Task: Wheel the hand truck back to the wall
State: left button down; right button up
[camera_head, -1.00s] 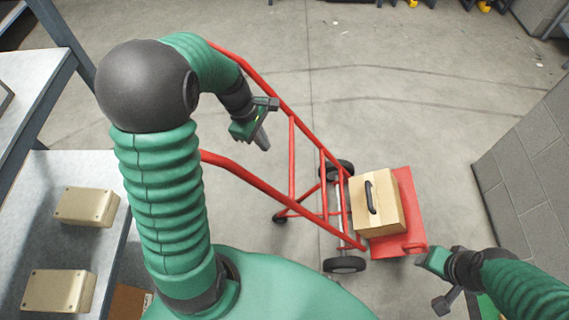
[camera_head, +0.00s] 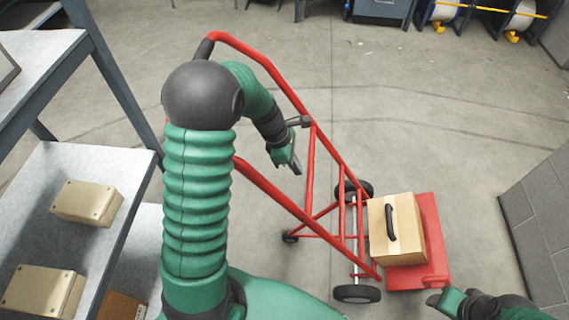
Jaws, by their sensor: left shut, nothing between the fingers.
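A cardboard box (camera_head: 405,250) with a black handle sits at the toe plate. My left gripper (camera_head: 297,165) is shut and empty, above the frame between its side rails. My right gripper (camera_head: 440,298) is at the lower right edge, near the plate's front corner; its fingers are too unclear to read. My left arm hides part of the near rail.
Shelving with beige boxes (camera_head: 87,203) stands close on the left. A grey block wall (camera_head: 540,215) is at the right. Cable reels (camera_head: 520,18) and a grey cabinet (camera_head: 380,8) line the far side. Open concrete floor lies between.

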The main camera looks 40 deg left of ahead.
pick_arm(q)
jog(key=shift+w+d+r, duration=0.1)
jog(key=shift+w+d, duration=0.1)
jog(key=shift+d, duration=0.3)
pick_arm(e)
jog(key=shift+d+f, duration=0.1)
jog(key=shift+d, duration=0.1)
